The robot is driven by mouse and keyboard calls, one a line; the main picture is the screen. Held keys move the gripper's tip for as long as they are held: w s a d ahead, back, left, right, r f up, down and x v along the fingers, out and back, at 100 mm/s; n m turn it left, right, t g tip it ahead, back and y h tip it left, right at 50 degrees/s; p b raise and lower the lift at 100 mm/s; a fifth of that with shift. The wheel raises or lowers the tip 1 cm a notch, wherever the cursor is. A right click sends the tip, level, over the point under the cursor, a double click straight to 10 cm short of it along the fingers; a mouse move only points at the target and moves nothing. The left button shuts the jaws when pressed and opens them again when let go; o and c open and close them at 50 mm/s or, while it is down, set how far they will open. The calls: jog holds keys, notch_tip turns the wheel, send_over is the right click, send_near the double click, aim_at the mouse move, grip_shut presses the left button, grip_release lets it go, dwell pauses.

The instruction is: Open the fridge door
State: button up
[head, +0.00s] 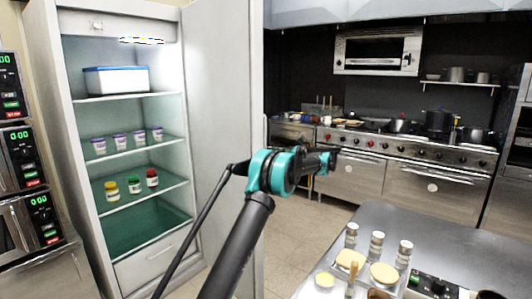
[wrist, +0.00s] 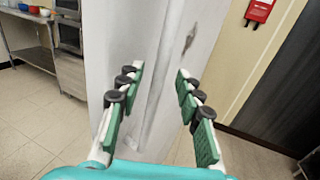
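The fridge (head: 65,150) stands at the left of the head view with its inside and shelves in plain sight. Its white door (head: 222,90) is swung wide open to the right. My gripper (head: 325,160) is to the right of the door's free edge in the head view, small and dark there. In the wrist view my gripper (wrist: 160,75) is open, its green-padded fingers apart with nothing held. A tall white panel (wrist: 145,60), seemingly of the fridge, stands beyond and between the fingers. I see no clear contact with it.
A steel counter (head: 450,235) with jars and round-topped items is at the front right. Stacked ovens (head: 22,160) stand left of the fridge. A stove range (head: 405,180) lines the back. Tiled floor (head: 305,215) is clear between.

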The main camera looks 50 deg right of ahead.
jog(key=v, duration=0.8)
jog(key=shift+s, duration=0.35)
jog(key=shift+d, duration=0.1)
